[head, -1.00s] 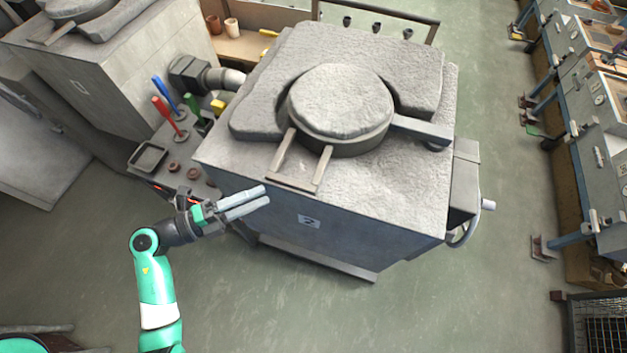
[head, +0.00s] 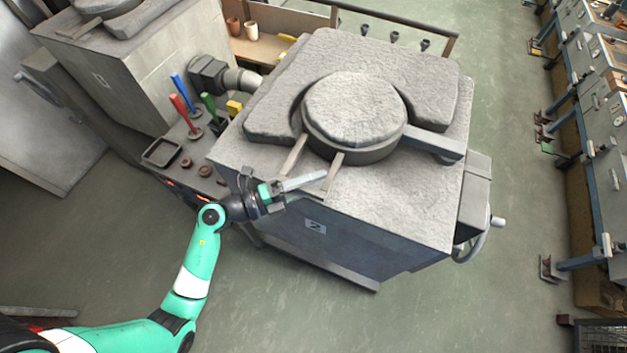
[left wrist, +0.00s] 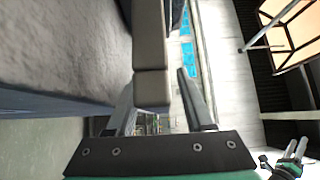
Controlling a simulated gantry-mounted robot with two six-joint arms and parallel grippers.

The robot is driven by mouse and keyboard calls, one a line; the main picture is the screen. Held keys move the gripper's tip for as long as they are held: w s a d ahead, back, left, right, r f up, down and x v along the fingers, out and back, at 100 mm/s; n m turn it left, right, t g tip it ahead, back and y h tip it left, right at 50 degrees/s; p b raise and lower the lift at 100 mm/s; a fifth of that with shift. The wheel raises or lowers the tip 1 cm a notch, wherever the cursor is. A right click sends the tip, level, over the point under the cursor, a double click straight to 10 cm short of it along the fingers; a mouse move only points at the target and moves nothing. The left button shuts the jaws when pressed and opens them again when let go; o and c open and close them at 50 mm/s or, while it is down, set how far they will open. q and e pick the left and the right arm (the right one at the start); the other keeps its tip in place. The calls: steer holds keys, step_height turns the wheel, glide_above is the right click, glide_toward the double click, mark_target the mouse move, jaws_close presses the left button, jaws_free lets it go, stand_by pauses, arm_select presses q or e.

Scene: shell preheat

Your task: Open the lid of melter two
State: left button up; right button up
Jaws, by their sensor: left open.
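Melter two (head: 390,235) is a grey block with a "2" plate on its front. Its round, rough lid (head: 352,105) lies flat over the opening, closed. A handle (head: 336,172) of two bars joined by a crossbar sticks out from the lid toward the front edge. My left gripper (head: 318,182) is open at the handle's front end, over the melter's front edge. In the left wrist view, a grey handle bar (left wrist: 151,50) reaches between the spread fingers, with no grip visible. A small gripper at the lower right (left wrist: 295,150) appears to be my right one.
A side bench with a tray (head: 162,152) and upright red, blue and green tools (head: 183,112) stands left of the melter. Another melter (head: 130,60) is at the back left. A side arm (head: 433,143) joins the lid on the right. The floor in front is clear.

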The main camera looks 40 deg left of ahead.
arm_select(q)
jaws_close()
stand_by(1.4)
